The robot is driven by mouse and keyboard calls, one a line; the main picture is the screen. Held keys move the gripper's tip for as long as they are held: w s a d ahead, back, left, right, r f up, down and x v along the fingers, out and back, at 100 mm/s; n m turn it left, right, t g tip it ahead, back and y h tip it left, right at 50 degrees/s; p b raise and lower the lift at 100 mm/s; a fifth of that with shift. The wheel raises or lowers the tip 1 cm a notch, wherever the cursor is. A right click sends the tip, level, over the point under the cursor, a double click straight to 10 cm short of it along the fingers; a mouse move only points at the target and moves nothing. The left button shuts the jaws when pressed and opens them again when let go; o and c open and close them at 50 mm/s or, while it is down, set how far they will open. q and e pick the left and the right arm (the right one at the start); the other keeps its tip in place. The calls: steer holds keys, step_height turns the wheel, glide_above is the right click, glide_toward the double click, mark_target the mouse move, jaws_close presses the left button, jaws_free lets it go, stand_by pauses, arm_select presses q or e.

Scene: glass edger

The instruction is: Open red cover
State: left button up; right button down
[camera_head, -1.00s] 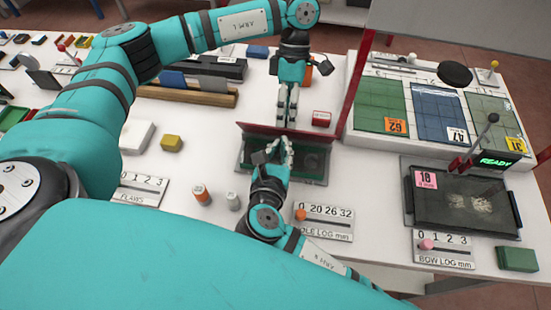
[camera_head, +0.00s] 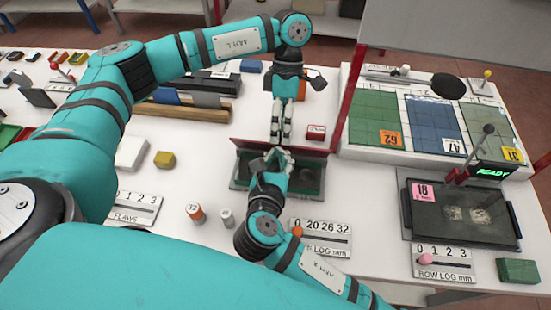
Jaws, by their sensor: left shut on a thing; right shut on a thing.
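The red cover (camera_head: 308,149) stands raised along the back edge of a dark shallow box (camera_head: 308,186) at the middle of the table. My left gripper (camera_head: 279,139) reaches down from behind, its fingers shut at the cover's upper edge. My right gripper (camera_head: 279,153) comes from the front, over the box. Its fingers are shut close against the cover's front face, just below the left fingertips. The fingers and wrists hide the middle of the cover and part of the box, so the exact contact is hard to see.
A small red block (camera_head: 316,132) lies right behind the cover. A red post (camera_head: 356,95) rises at right, beside the panel rack (camera_head: 376,115).

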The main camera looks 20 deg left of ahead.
arm_select(q)
steer(key=shift+s+f, duration=0.15)
steer(key=shift+f, duration=0.2)
arm_select(e)
steer(key=shift+a+r, duration=0.15)
steer(key=shift+r, duration=0.1)
